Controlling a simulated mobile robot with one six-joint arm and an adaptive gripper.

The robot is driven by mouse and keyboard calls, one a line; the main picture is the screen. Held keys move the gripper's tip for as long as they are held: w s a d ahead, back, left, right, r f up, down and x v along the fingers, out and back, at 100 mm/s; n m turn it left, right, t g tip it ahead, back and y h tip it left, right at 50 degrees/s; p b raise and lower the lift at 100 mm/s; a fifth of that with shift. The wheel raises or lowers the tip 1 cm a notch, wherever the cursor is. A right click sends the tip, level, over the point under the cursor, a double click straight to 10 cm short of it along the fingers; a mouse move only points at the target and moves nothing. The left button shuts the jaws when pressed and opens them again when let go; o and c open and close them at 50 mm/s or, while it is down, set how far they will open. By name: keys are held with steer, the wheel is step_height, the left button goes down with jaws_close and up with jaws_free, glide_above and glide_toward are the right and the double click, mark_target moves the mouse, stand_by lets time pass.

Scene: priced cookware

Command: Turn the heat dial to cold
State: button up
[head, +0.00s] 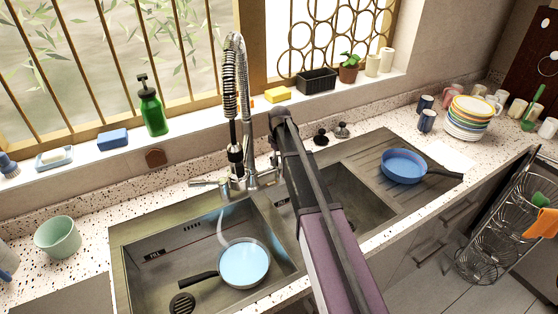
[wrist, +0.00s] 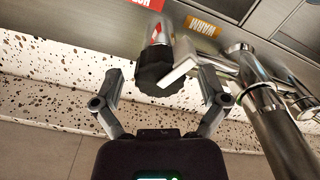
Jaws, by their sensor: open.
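The heat dial (wrist: 155,70) shows in the wrist view as a dark ribbed knob on a metal stem. A small red mark sits on the stem, between a red label (wrist: 138,2), cut off by the frame, and an orange WARM label (wrist: 203,27). A pale metal lever (wrist: 181,70) sticks out beside the knob. My gripper (wrist: 160,84) is open, with one finger on each side of the knob and apart from it. In the head view my arm reaches to the right of the faucet (head: 238,120) and hides the dial.
Chrome pipes (wrist: 265,115) stand close to my right finger in the wrist view. A green bottle (head: 152,108) stands on the sill.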

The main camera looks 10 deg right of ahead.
steer(key=c, duration=1.1)
steer(key=shift+c, duration=0.2)
steer(key=shift+m, duration=0.3)
steer(key=m, duration=0.5)
steer(key=shift+m, duration=0.3)
steer(key=m, duration=0.3)
steer(key=shift+m, duration=0.3)
steer(key=m, duration=0.3)
steer(key=shift+s, duration=0.1)
steer(key=shift+m, duration=0.4)
